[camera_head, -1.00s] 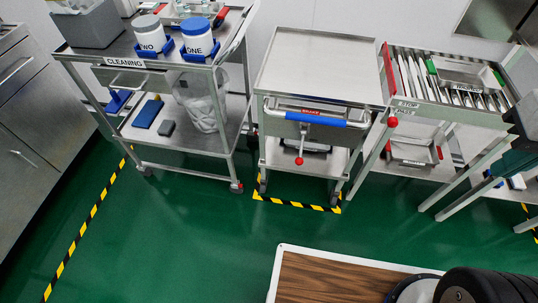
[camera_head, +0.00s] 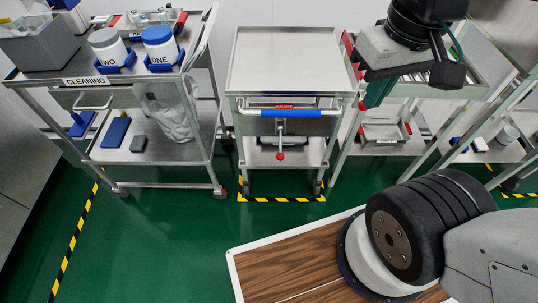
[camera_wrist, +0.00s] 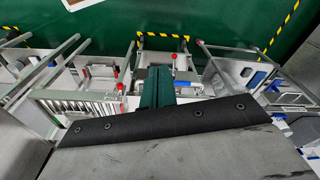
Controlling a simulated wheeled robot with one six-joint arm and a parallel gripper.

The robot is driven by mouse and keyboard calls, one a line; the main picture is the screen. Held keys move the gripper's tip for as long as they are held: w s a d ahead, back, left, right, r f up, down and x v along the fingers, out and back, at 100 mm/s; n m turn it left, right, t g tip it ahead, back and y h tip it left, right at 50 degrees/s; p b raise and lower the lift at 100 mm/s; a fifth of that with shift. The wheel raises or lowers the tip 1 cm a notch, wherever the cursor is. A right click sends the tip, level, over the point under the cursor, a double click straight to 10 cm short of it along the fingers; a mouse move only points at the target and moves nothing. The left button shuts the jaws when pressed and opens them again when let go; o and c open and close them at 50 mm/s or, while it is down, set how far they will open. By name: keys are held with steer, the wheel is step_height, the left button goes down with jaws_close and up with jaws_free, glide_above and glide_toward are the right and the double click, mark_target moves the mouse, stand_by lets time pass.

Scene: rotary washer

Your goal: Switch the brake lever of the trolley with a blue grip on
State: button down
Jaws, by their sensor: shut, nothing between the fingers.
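The trolley (camera_head: 290,62) with a blue grip (camera_head: 291,113) stands in the middle of the head view, its bare steel top facing up. Under the red BRAKE label (camera_head: 284,106), the brake lever (camera_head: 280,138) hangs down, ending in a red knob (camera_head: 279,156). A red knob, probably the same one, shows in the wrist view (camera_wrist: 174,57). My gripper (camera_head: 375,94) is at the upper right, above the rack trolley and right of the blue-grip trolley, apart from the lever. Its teal fingers (camera_wrist: 155,88) are shut and empty. They hide part of the trolleys in the wrist view.
A CLEANING trolley (camera_head: 145,90) with tubs stands left. A rack trolley (camera_head: 352,84) stands close on the right, partly behind my arm. Yellow-black tape (camera_head: 283,198) marks the floor at the trolley's foot. A wood-topped surface (camera_head: 290,262) lies in front; green floor is clear between.

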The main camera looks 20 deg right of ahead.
steer(key=w+a+f+n+g+h, duration=0.3)
steer(key=w+a+f+h, duration=0.1)
steer(key=w+f, duration=0.55)
steer(key=w+a+f+n+g+h, duration=0.2)
steer(key=w+a+f+g+h, duration=0.15)
steer(key=w+f, duration=0.65)
steer(key=w+a+f+n+t+h, duration=0.1)
steer(key=w+a+f+t+h, duration=0.1)
steer(key=f, duration=0.9)
steer(key=w+a+f+n+t+h, duration=0.1)
steer(key=w+f, duration=0.5)
steer(key=f, duration=0.6)
steer(key=w+a+f+n+t+h, duration=0.1)
steer(key=w+a+f+t+h, duration=0.2)
steer(key=f+t, duration=0.3)
step_height(320, 180, down, 6)
steer(key=shift+w+a+r, duration=0.25)
steer(key=shift+w+a, duration=0.25)
steer(key=shift+a, duration=0.4)
steer(key=shift+h, duration=0.25)
